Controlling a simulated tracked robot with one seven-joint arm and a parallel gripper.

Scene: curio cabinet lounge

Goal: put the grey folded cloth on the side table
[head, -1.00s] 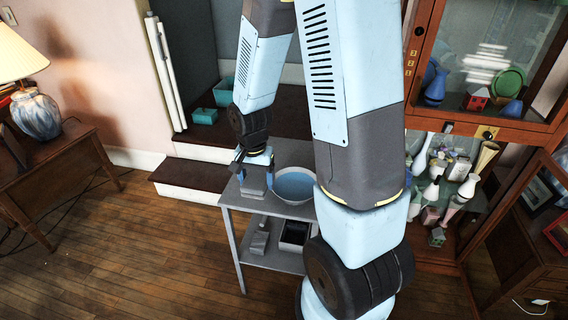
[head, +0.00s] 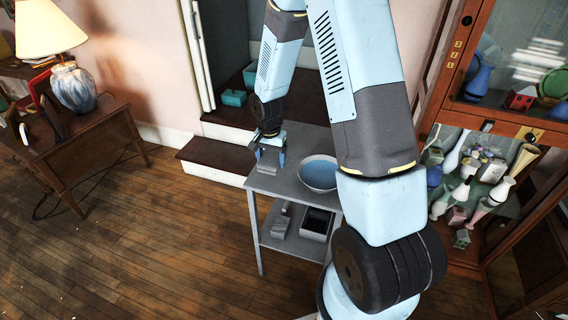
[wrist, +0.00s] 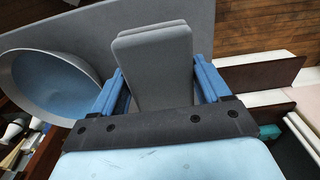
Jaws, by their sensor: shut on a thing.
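My gripper (head: 270,158) points down over the left part of a grey two-level table (head: 284,188). It is shut on the grey folded cloth (head: 267,169). The cloth also shows in the wrist view (wrist: 152,65) as a flat grey slab with a layered end, between the two blue fingers. The cloth is over the grey tabletop, left of the bowl; whether it touches the top I cannot tell. A brown wooden side table (head: 92,148) with a lamp stands at the left of the head view, well apart from my gripper.
A white bowl with a blue inside (head: 318,173) stands on the grey table, close to my gripper. A dark-filled bin (head: 317,224) sits on its lower shelf. The lamp (head: 74,88) stands on the wooden table. A glass cabinet (head: 500,125) is at right. Floor at left is open.

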